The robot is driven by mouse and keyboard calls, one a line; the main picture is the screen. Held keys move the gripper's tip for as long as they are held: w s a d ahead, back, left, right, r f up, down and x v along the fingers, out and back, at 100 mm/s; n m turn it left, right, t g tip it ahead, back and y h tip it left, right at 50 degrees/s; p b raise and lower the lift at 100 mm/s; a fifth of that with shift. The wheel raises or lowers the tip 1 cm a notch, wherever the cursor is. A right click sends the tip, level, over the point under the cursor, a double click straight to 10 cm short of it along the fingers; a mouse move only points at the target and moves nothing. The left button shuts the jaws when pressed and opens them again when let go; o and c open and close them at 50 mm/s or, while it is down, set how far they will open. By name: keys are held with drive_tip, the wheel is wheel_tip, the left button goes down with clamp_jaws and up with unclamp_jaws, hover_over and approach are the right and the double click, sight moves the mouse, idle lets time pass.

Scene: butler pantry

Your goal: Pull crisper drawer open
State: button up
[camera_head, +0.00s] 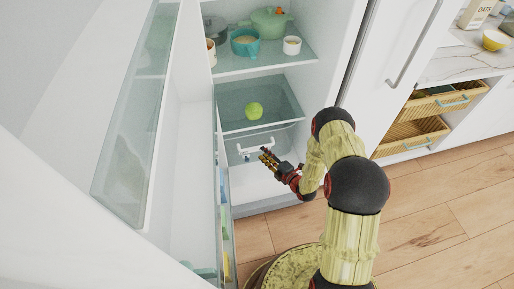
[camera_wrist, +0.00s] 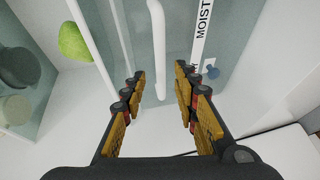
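The crisper drawer (camera_head: 272,137) is a clear greenish box low in the open fridge, with a white bar handle (camera_head: 256,146) across its front. It looks shut. In the wrist view the handle (camera_wrist: 157,45) runs up from between the fingertips, and its near end lies around the gap between them. My gripper (camera_head: 269,158) is just in front of and below the handle. In the wrist view my gripper (camera_wrist: 159,83) has its fingers spread apart, with nothing clearly held. I cannot tell whether a finger touches the handle.
A green apple (camera_head: 254,110) sits on the shelf above the drawer. A green pot (camera_head: 270,22), a teal pot (camera_head: 244,42) and white cups (camera_head: 292,45) stand on the upper shelf. The open fridge door (camera_head: 180,150) with its bins stands close on the left.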

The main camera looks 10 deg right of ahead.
sight(257, 147)
drive_tip(key=shift+b+x, duration=1.05)
drive_tip(key=shift+x, duration=2.2)
drive_tip(key=shift+c, duration=1)
drive_tip(key=shift+f, duration=0.1)
clamp_jaws()
